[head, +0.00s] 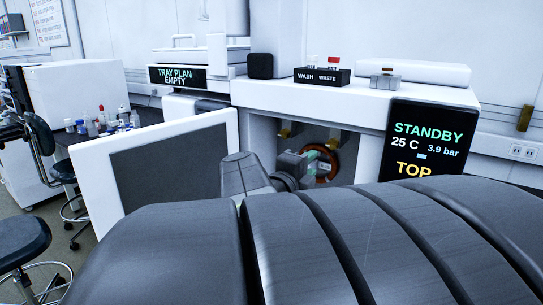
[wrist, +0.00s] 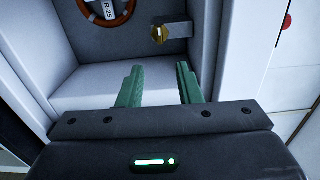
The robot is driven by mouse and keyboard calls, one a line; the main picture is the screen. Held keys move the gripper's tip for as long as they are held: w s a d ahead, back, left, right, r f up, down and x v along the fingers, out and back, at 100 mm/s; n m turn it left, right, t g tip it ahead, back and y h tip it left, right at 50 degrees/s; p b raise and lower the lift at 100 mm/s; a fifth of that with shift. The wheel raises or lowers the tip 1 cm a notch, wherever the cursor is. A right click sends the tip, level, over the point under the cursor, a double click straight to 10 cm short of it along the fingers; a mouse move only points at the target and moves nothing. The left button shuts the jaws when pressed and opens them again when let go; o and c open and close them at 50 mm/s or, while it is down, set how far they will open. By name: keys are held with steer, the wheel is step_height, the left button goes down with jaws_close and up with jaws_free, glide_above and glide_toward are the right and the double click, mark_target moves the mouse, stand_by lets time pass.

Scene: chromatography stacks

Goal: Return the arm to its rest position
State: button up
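My gripper (wrist: 160,68) shows in the wrist view with its two green fingers spread apart and nothing between them. It points into an open grey-walled compartment (wrist: 95,85). In the head view my arm reaches forward from the foreground, and my gripper (head: 312,158) is small and partly hidden at the compartment opening of the white instrument. An orange-brown ring marked R-25 (wrist: 107,12) is on the compartment's back, ahead of the fingers and apart from them; it also shows in the head view (head: 328,172).
The instrument's door (head: 168,165) stands open to the left of my arm. A brass fitting (wrist: 160,34) juts out inside the compartment. A STANDBY screen (head: 428,140) is to the right. A stool (head: 22,240) and a bench with bottles (head: 95,127) are at left.

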mark_target(332, 147)
steer(key=b+x, duration=0.1)
steer(key=x, duration=1.2)
steer(key=shift+w+d, duration=0.15)
